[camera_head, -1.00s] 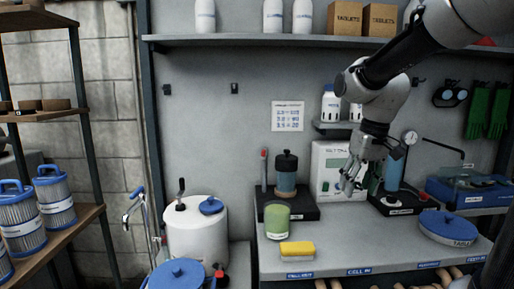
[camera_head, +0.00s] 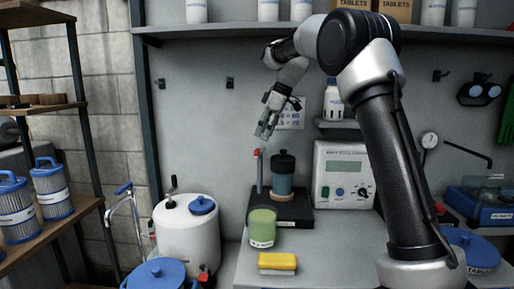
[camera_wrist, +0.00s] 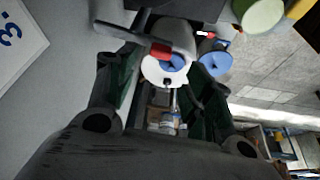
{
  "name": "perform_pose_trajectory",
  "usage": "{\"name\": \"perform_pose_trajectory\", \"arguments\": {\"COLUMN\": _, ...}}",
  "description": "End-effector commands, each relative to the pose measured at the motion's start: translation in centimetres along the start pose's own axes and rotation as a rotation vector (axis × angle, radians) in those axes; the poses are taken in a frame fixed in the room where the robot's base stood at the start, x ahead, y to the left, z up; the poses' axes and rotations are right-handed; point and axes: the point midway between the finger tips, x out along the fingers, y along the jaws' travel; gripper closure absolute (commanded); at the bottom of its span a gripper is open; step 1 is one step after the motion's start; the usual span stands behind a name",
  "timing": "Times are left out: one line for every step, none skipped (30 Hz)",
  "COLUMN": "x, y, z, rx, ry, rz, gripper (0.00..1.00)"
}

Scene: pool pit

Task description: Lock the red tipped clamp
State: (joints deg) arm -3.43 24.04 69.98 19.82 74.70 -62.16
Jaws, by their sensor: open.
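The red tipped clamp (camera_head: 258,168) stands upright at the left of a black base (camera_head: 298,210), beside a dark-lidded blue cell (camera_head: 283,175). My gripper (camera_head: 264,132) is open and empty, just above the clamp's red tip and pointing down at it. In the wrist view, my gripper (camera_wrist: 160,95) has its two dark fingers spread apart. The red tip (camera_wrist: 160,50) shows near the upper ends of the fingers, in front of the white tank. Whether a finger touches the clamp cannot be told.
A green cup (camera_head: 262,228) and a yellow sponge (camera_head: 277,262) are in front of the base. A white tank (camera_head: 190,228) is to the left, and a white control box (camera_head: 343,172) to the right. A shelf (camera_head: 230,29) runs above.

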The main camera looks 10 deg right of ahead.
Motion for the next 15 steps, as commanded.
{"name": "perform_pose_trajectory", "arguments": {"x": 0.8, "y": -0.1, "z": 0.0, "rx": 0.000, "ry": -0.002, "rz": -0.003, "gripper": 0.48}}
{"name": "perform_pose_trajectory", "arguments": {"x": 1.3, "y": -0.1, "z": 0.0, "rx": 0.001, "ry": -0.001, "rz": -0.003, "gripper": 0.48}}
{"name": "perform_pose_trajectory", "arguments": {"x": 2.0, "y": -0.1, "z": 0.0, "rx": 0.001, "ry": -0.002, "rz": -0.004, "gripper": 0.48}}
{"name": "perform_pose_trajectory", "arguments": {"x": 2.6, "y": -0.1, "z": 0.0, "rx": 0.001, "ry": -0.002, "rz": -0.004, "gripper": 0.48}}
{"name": "perform_pose_trajectory", "arguments": {"x": 3.1, "y": -0.1, "z": 0.0, "rx": 0.002, "ry": -0.002, "rz": -0.003, "gripper": 0.48}}
{"name": "perform_pose_trajectory", "arguments": {"x": 3.8, "y": -0.1, "z": 0.0, "rx": 0.002, "ry": -0.002, "rz": -0.004, "gripper": 0.48}}
{"name": "perform_pose_trajectory", "arguments": {"x": 4.3, "y": -0.1, "z": 0.0, "rx": 0.003, "ry": -0.002, "rz": -0.003, "gripper": 0.48}}
{"name": "perform_pose_trajectory", "arguments": {"x": 4.7, "y": -0.1, "z": 0.0, "rx": 0.003, "ry": -0.002, "rz": -0.003, "gripper": 0.48}}
{"name": "perform_pose_trajectory", "arguments": {"x": 5.2, "y": -0.1, "z": 0.0, "rx": 0.003, "ry": -0.001, "rz": -0.002, "gripper": 0.48}}
{"name": "perform_pose_trajectory", "arguments": {"x": 5.6, "y": 0.0, "z": 0.0, "rx": 0.003, "ry": -0.001, "rz": -0.001, "gripper": 0.48}}
{"name": "perform_pose_trajectory", "arguments": {"x": 5.9, "y": -0.1, "z": 0.0, "rx": 0.003, "ry": -0.001, "rz": -0.001, "gripper": 0.48}}
{"name": "perform_pose_trajectory", "arguments": {"x": 6.3, "y": -0.1, "z": 0.0, "rx": 0.003, "ry": -0.001, "rz": -0.002, "gripper": 0.48}}
{"name": "perform_pose_trajectory", "arguments": {"x": 6.5, "y": -0.1, "z": 0.0, "rx": 0.003, "ry": -0.001, "rz": -0.002, "gripper": 0.48}}
{"name": "perform_pose_trajectory", "arguments": {"x": 6.6, "y": -0.1, "z": 0.0, "rx": 0.003, "ry": -0.001, "rz": -0.001, "gripper": 0.48}}
{"name": "perform_pose_trajectory", "arguments": {"x": 6.8, "y": 0.0, "z": 0.0, "rx": 0.003, "ry": -0.001, "rz": 0.000, "gripper": 0.48}}
